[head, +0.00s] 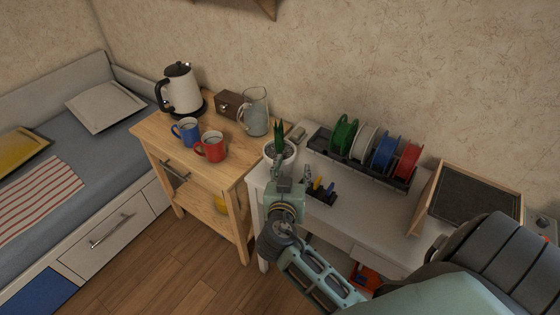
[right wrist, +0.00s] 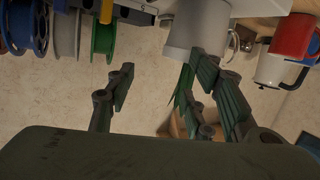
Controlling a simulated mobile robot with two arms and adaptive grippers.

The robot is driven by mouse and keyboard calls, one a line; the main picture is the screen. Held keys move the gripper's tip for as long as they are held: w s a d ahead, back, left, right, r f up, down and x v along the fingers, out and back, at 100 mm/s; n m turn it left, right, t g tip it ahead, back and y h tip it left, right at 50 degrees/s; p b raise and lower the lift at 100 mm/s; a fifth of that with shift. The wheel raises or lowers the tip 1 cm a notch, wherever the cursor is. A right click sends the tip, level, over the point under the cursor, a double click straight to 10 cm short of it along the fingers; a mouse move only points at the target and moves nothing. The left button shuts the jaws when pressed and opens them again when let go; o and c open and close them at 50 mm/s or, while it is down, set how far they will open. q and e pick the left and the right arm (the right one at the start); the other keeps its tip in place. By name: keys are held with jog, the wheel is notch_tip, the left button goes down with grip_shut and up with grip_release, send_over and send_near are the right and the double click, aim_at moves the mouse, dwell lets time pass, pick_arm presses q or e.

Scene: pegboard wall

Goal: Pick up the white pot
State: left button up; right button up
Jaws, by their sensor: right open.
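The white pot (head: 290,157) stands at the left end of the white table, with a spiky green plant (head: 279,138) in it. My right gripper (head: 287,180) is in front of the pot, on its near side, and partly covers it. In the right wrist view, which is upside down, the white pot (right wrist: 192,32) shows beyond the fingers, nearer the right-hand ones. The right gripper (right wrist: 164,75) is open there, with nothing held between its fingers. I cannot tell whether a finger touches the pot. My left gripper is not in view.
A spool rack (head: 360,174) and a small tool holder (head: 320,192) stand right of the pot. A wooden cart (head: 158,134) at left holds a red mug (head: 211,148), blue mug (head: 187,132), kettle (head: 181,92) and glass jug (head: 254,112). A framed dark panel (head: 470,198) stands right.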

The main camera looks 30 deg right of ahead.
aim_at(279, 136)
jog(key=w+r+t, duration=0.1)
jog(key=w, duration=0.1)
jog(key=w+r+t, duration=0.1)
jog(key=w+r, duration=0.1)
jog(key=w+a+r+h, duration=0.1)
jog(key=shift+w+a+r+t+p, duration=0.1)
jog(key=shift+w+r+t+p, duration=0.05)
jog(key=shift+w+t+p, duration=0.2)
jog(key=p+x, duration=0.3)
jog(key=x, duration=0.3)
jog(key=shift+w+r, duration=0.15)
jog(key=shift+w+d, duration=0.25)
jog(key=shift+w, duration=0.1)
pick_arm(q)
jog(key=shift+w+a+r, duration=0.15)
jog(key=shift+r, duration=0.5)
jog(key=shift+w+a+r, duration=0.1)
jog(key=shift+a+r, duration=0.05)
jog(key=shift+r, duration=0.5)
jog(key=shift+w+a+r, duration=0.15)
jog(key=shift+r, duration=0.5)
pick_arm(e)
grip_shut()
jog(key=shift+s, duration=0.1)
